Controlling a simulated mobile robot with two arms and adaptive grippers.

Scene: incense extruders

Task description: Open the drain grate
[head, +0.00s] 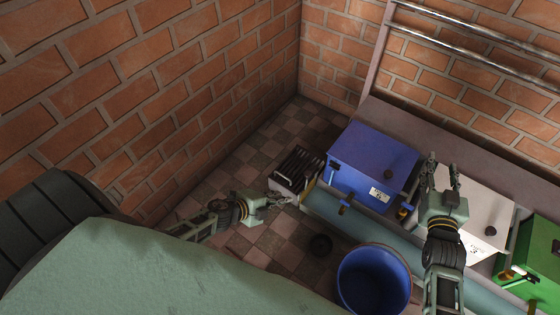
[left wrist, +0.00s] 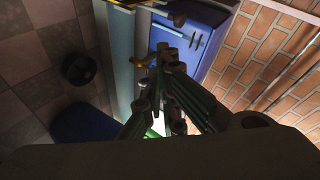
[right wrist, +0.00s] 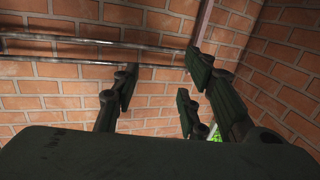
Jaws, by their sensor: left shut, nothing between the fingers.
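A dark slatted panel (head: 298,167) with a pale front edge sits by the wall, left of the blue box; it looks like a grate. A dark round piece (head: 320,244) lies on the tiled floor and also shows in the left wrist view (left wrist: 79,68). I cannot tell for certain which of the two is the drain grate, or whether either is raised. My left gripper (head: 286,199) is shut and empty, just in front of the slatted panel; contact cannot be told. My right gripper (head: 442,172) is open and empty over the white box, away from both.
A blue box (head: 365,157), a white box (head: 480,212) and a green box (head: 540,262) stand in a row along the brick wall. A blue bucket (head: 372,283) stands on the floor before them. Metal rails (head: 480,32) run along the wall. Tiled floor (head: 285,225) lies open by the round piece.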

